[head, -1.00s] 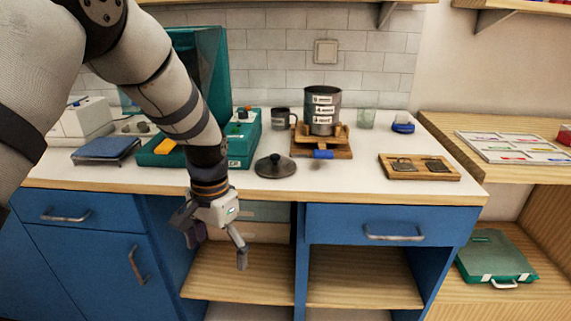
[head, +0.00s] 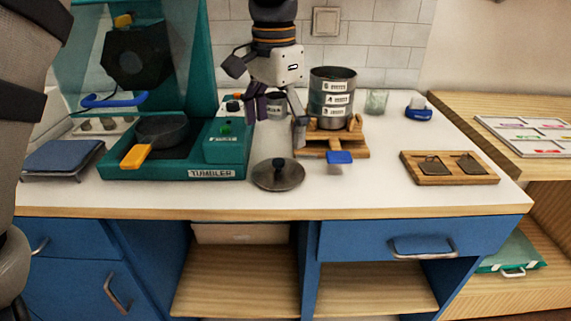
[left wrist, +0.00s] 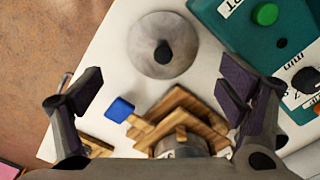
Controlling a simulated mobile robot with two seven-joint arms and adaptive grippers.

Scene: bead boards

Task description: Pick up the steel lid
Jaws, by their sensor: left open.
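The steel lid (head: 278,175) is a round grey disc with a dark knob, lying flat on the white counter near its front edge. It also shows at the top of the left wrist view (left wrist: 163,46). My left gripper (head: 276,122) is open and empty, its fingers pointing down, above and behind the lid in the head view. In the left wrist view the fingers (left wrist: 152,98) are spread wide, with the lid beyond them and not between them. My right gripper is not in view.
A steel pot (head: 331,93) with labels stands on a wooden stand (head: 314,147) with a blue tab, right of my gripper. The green tumbler machine (head: 207,172) stands left of the lid. A wooden tray (head: 470,179) lies at right.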

